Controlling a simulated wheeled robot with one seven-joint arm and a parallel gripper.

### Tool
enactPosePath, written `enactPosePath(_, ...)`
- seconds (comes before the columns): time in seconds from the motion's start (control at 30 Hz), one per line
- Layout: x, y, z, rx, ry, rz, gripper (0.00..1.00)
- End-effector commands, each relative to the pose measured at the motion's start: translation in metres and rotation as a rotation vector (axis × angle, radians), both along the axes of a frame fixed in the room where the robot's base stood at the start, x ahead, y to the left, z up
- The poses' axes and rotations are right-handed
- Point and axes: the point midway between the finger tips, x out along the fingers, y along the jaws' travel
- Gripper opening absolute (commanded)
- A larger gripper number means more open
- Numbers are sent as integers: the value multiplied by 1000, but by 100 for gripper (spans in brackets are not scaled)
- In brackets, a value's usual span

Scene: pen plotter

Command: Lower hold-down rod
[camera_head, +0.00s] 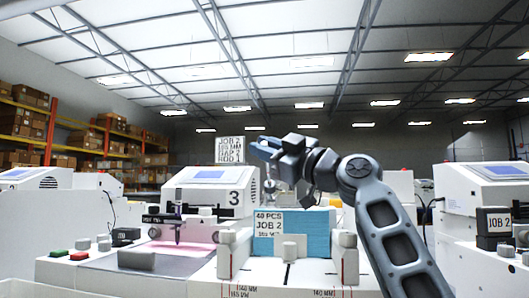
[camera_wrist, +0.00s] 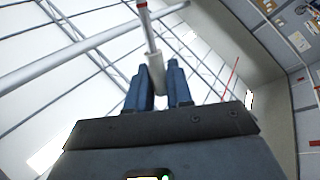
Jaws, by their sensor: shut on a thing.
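My gripper (camera_head: 262,146) is raised above the blue paper stack (camera_head: 319,233), with its blue fingers pointing left. In the wrist view, the fingers are shut on a pale rod (camera_wrist: 149,35), which has a thicker grey part between them and a red mark near its far end. I take this to be the hold-down rod. In the head view, a thin grey metal piece (camera_head: 269,187) hangs below the fingers, just above the stack's left part; its link to the rod is hard to make out. The stack carries a label, "40 PCS JOB 2", and sits between white guide blocks (camera_head: 343,257).
A pen carriage (camera_head: 178,217) is over a pink-lit bed at left. Another machine (camera_head: 485,200) stands at right, beside my arm.

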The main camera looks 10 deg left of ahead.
Motion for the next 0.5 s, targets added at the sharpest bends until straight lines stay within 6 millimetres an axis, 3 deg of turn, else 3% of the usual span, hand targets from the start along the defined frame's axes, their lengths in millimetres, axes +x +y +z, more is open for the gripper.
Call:
enactPosePath(0.27, 0, -1, 1, 1, -2, -1, 0)
enactPosePath(0.3, 0, -1, 1, 1, -2, -1, 22)
enactPosePath(0.5, 0, -1, 1, 1, 0, -1, 38)
